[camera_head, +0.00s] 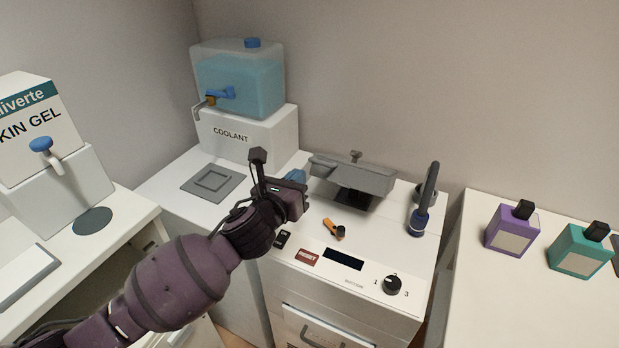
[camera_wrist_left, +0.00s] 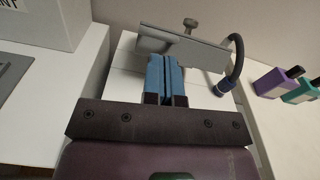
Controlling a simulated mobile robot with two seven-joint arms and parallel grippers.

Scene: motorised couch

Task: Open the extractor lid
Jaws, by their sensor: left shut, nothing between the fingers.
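The extractor's grey lid (camera_head: 352,176) is a wide tray-like cover with a small knob (camera_head: 355,156) on top, at the back of the white extractor unit (camera_head: 397,262). A dark opening or surface shows beneath its front edge. In the left wrist view the lid (camera_wrist_left: 205,50) and its knob (camera_wrist_left: 190,24) are just past the fingertips. My left gripper (camera_head: 297,176) is at the lid's left side in the head view, its blue fingers (camera_wrist_left: 165,62) shut and empty. I cannot tell whether they touch the lid. My right gripper is not in view.
A hose handpiece (camera_head: 426,200) stands right of the lid. The coolant tank (camera_head: 240,80) stands back left. Purple (camera_head: 512,228) and teal (camera_head: 580,251) bottles stand on the right counter.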

